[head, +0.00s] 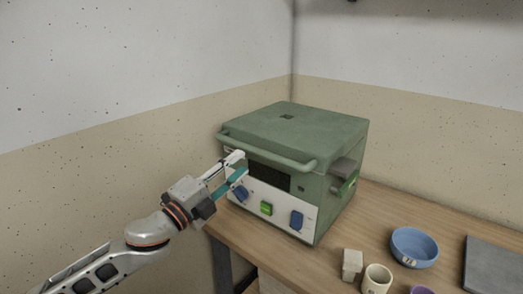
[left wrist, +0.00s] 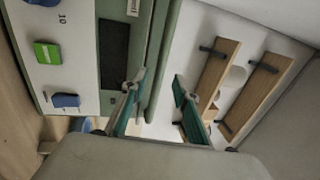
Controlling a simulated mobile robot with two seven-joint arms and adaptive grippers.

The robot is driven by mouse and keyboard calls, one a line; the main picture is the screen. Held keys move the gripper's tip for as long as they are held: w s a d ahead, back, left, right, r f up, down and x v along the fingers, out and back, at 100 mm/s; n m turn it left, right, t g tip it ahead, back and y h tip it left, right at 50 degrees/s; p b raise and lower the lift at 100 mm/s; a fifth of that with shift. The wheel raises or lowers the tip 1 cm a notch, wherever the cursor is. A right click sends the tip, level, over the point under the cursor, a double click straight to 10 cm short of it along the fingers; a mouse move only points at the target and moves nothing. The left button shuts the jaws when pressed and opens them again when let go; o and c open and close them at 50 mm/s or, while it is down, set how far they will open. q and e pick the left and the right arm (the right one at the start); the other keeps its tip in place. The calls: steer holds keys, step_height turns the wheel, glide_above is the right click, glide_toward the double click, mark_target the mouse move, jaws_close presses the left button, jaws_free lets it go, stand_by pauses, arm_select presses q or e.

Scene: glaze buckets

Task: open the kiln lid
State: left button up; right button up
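The green kiln (head: 332,205) stands on the wooden table against the corner. Its lid (head: 300,122) is shut, lying flat on the body. A green bar handle (head: 285,159) runs along the lid's front edge; it also shows in the left wrist view (left wrist: 157,62). My left gripper (head: 239,164) is at the left part of this handle, in front of the kiln. Its two teal fingers are spread apart, and in the left wrist view (left wrist: 156,80) the bar appears in line with the gap between them. I cannot tell whether they touch it. My right gripper is out of view.
The white front panel (head: 275,212) has blue knobs and a green switch (head: 266,208). A blue bowl (head: 414,246), a cream cup (head: 377,279), a small pale block (head: 352,263) and a dark slab (head: 497,266) are to the right. Wooden wall shelves (left wrist: 250,95) show in the wrist view.

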mark_target(255, 151)
arm_select(q)
steer(key=x, duration=0.7)
steer(key=shift+w+d+r, duration=0.1)
steer(key=shift+w+d, duration=0.05)
steer(key=shift+d, duration=0.1)
jaws_close()
